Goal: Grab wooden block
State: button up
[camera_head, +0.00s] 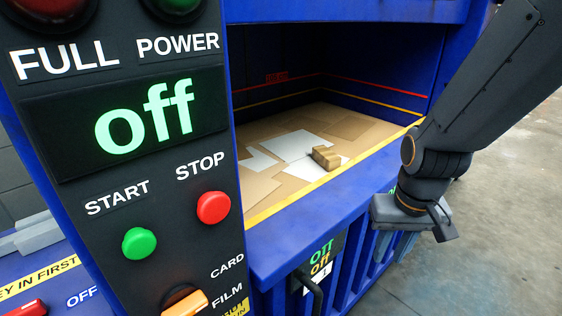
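The wooden block (326,157) is small and light brown. It lies on flat sheets of cardboard and white paper inside the open bay of the blue machine, near the bay's front edge. My gripper (440,226) is at the right, outside the bay and in front of the machine's front wall. It is apart from the block, to its right and lower in the picture. The fingers are small and dark here, and I cannot tell whether they are open or shut.
The blue machine's front edge (300,240) with a yellow strip lies between my gripper and the bay. A control panel (150,160) with red and green buttons and an "off" display fills the left. Grey floor (500,240) is clear at the right.

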aim_at(325, 158)
jog(key=z, duration=1.55)
jog(key=i, duration=2.05)
jog(key=u, duration=3.6)
